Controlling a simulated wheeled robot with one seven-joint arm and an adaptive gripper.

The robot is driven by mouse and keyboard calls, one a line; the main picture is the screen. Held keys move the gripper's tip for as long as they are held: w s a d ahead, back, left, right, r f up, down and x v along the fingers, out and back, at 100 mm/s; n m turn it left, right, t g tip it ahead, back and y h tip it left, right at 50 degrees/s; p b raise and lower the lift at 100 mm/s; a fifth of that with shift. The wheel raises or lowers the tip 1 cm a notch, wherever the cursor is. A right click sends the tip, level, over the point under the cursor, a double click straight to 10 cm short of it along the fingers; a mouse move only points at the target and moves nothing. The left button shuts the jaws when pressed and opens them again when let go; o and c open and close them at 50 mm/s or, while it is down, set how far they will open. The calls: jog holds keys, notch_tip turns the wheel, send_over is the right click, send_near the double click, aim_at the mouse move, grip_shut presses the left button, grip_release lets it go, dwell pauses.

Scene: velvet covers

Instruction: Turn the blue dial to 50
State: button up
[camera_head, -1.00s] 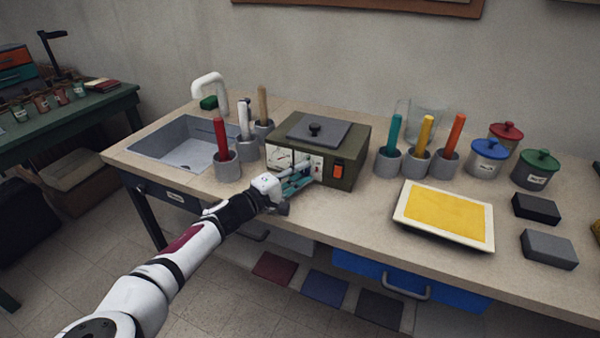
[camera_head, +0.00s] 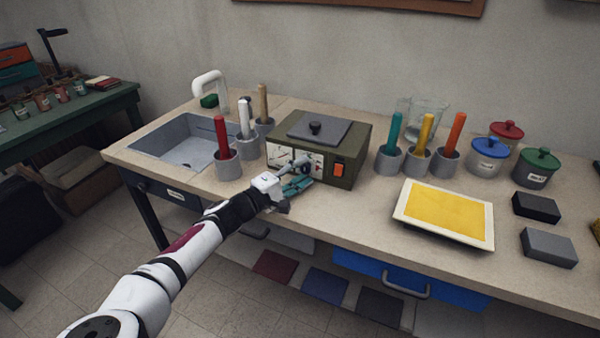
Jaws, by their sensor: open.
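An olive-green box (camera_head: 345,143) stands on the worktop, with a pale front panel, a gauge (camera_head: 282,155) at the panel's left and an orange switch (camera_head: 338,170) at its right. A small dark round knob (camera_head: 305,168) shows on the panel beside my fingers; its colour and any scale are too small to read. My gripper (camera_head: 302,174) is open in front of the panel, its fingers close to the knob. I cannot tell whether they touch it. My gripper partly hides the lower panel.
Grey cups with a red-handled tool (camera_head: 221,138) and others stand left of the box, by the sink (camera_head: 185,145). Cups with teal, yellow and orange handles stand right. A yellow-filled tray (camera_head: 445,214), lidded jars and dark blocks lie further right.

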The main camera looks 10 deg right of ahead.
jog(key=v, duration=1.2)
jog(key=shift+f, duration=0.1)
